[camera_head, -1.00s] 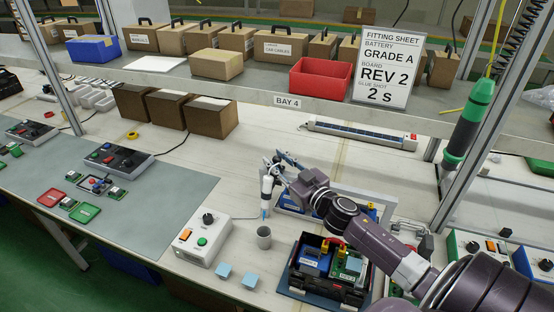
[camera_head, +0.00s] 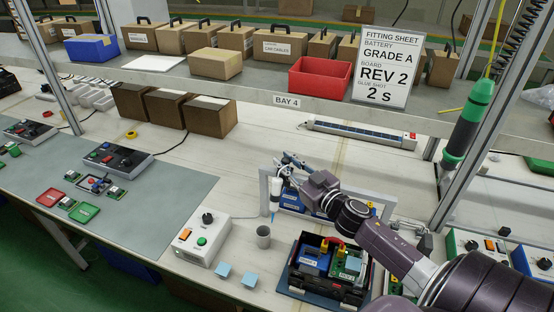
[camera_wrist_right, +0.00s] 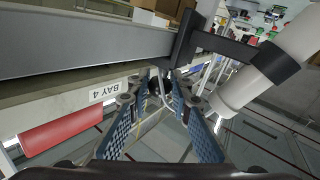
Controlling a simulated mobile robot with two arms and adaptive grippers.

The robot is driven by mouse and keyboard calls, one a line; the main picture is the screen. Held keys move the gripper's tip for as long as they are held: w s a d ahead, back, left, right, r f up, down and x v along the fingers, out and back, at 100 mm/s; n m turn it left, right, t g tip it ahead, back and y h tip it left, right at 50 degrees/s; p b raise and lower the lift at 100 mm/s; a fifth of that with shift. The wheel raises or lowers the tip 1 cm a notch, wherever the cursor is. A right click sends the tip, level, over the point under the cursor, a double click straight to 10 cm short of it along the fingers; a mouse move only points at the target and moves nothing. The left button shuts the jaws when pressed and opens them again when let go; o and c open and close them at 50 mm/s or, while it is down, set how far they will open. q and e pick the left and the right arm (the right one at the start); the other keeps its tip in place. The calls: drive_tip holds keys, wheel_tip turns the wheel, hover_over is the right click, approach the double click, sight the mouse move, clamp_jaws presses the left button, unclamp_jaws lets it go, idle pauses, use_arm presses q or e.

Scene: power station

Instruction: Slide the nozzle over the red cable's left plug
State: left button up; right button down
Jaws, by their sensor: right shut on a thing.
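My right gripper (camera_head: 284,168) is shut on an upright white dispenser (camera_head: 276,193). Its thin blue nozzle (camera_head: 273,217) points down, above and left of a black open case (camera_head: 328,288). The nozzle is apart from the case. In the right wrist view, the padded fingers (camera_wrist_right: 162,98) close on a part that I cannot make out clearly. The red cable (camera_head: 336,240) arches inside the case between a blue battery (camera_head: 311,262) and a green board (camera_head: 351,264). Its yellow left plug (camera_head: 325,245) is by the battery; the right end is hard to tell. My left gripper is not in view.
A grey cup (camera_head: 263,236) stands just left of the case, with light blue cubes (camera_head: 222,270) in front. A white control box (camera_head: 202,239) is further left. A grey frame (camera_head: 264,188) stands behind the dispenser.

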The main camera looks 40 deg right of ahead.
drive_tip(key=s+d+p, duration=0.1)
drive_tip(key=s+d, duration=0.2)
drive_tip(key=s, duration=0.1)
drive_tip(key=s+d+p, duration=0.1)
drive_tip(key=s+d, duration=0.2)
drive_tip(key=s, duration=0.2)
drive_tip(key=s+d+p, duration=0.1)
drive_tip(key=s+d, duration=0.2)
drive_tip(key=s, duration=0.1)
drive_tip(key=shift+s+r, duration=0.1)
drive_tip(key=shift+s, duration=0.15)
drive_tip(key=c, duration=2)
unclamp_jaws()
drive_tip(key=shift+s, duration=0.1)
drive_tip(key=shift+s, duration=0.35)
drive_tip(key=s, duration=1.1)
drive_tip(key=shift+s, duration=0.1)
